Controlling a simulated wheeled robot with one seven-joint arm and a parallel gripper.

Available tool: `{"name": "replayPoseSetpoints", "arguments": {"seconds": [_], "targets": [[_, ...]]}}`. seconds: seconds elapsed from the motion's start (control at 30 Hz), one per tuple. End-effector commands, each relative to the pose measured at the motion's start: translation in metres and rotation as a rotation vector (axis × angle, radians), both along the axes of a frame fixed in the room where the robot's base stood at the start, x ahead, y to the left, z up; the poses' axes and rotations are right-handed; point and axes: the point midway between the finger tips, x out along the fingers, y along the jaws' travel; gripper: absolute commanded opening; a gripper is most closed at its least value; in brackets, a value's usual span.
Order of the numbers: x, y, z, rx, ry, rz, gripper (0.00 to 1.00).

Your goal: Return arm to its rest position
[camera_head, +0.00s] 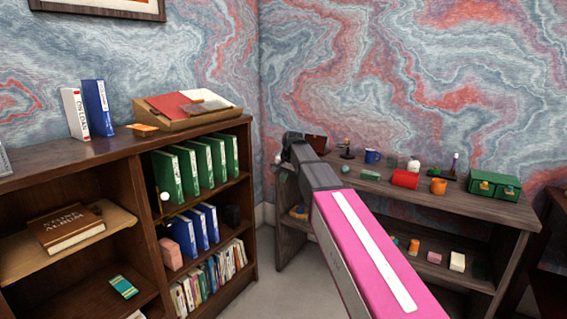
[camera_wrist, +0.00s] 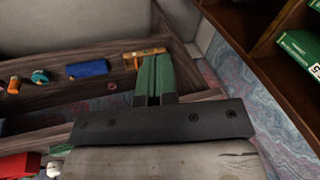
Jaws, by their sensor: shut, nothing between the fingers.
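My arm (camera_head: 362,240), pink and white, reaches from the lower right of the head view toward the corner between the bookcase and the desk. Its dark far end (camera_head: 292,150) is over the left end of the desk, and the fingers cannot be made out there. In the wrist view my gripper (camera_wrist: 155,60) has two green fingers pressed together with nothing between them. They point toward the dark wood shelf edge. I cannot tell whether they touch anything.
A bookcase (camera_head: 90,158) with green binders (camera_head: 190,165) stands on the left. Open floor (camera_head: 268,285) lies between them.

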Motion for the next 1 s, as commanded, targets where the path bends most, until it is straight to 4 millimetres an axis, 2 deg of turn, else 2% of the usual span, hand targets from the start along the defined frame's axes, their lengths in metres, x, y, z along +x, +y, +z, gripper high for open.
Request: {"name": "replayPoseSetpoints", "arguments": {"seconds": [0.03,0.1,0.27,0.5,0.7,0.8,0.9,1.0], "targets": [[-0.018,-0.016,-0.026,-0.018,0.010,0.011,0.00],[-0.035,-0.033,-0.055,-0.041,0.021,0.033,0.00],[-0.077,-0.071,-0.115,-0.092,0.044,0.085,0.00],[-0.150,-0.124,-0.192,-0.162,0.089,0.174,0.00],[-0.217,-0.160,-0.243,-0.208,0.132,0.252,0.00],[-0.245,-0.174,-0.261,-0.225,0.149,0.287,0.00],[-0.265,-0.182,-0.273,-0.237,0.162,0.314,0.00],[-0.276,-0.188,-0.279,-0.244,0.170,0.330,0.00]]}}
